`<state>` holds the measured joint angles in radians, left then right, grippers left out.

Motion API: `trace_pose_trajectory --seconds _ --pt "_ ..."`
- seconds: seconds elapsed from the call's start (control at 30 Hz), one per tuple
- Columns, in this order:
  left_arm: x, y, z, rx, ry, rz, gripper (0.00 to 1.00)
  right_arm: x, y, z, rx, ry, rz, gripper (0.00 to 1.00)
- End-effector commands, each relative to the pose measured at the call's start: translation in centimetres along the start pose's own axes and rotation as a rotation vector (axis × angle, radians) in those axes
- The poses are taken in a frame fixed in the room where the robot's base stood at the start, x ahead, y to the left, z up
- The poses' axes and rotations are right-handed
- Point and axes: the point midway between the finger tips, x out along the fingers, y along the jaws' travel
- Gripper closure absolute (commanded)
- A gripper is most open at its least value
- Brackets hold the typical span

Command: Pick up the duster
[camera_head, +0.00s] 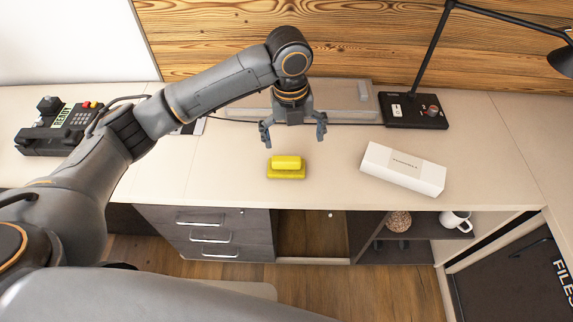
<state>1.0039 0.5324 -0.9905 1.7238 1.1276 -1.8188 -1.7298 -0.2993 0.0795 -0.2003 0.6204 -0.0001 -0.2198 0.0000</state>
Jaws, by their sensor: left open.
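The duster is most likely the small yellow block (286,166) lying on the light desk top, with a raised part on a wider base. My left gripper (293,138) is open and empty, fingers spread apart. In the picture it hangs just above and behind the yellow block, with a gap between them. The yellow block is fully visible. My right gripper is not in view.
A white box (403,170) lies to the right on the desk (335,165). A black lamp base (413,110) stands behind it. A dark telephone-like device (60,125) is at the left. A grey tray-like object (345,100) lies behind my gripper. Desk around the block is clear.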

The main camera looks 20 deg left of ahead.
Motion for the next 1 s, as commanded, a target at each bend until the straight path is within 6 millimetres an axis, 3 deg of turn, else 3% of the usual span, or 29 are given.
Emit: trace_pose_trajectory --seconds 0.1,0.27,0.7,1.0 --pt "-2.5 1.0 2.1 0.095 -0.007 0.042 0.03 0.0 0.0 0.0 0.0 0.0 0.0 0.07" --pt "-3.3 1.6 2.8 0.148 0.002 0.063 0.03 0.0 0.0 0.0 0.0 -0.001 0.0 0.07" --pt "4.0 2.0 2.7 0.151 0.003 0.063 0.03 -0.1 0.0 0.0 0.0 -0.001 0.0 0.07" --pt "6.5 2.0 2.0 0.152 0.004 0.063 0.03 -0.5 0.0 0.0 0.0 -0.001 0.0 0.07"
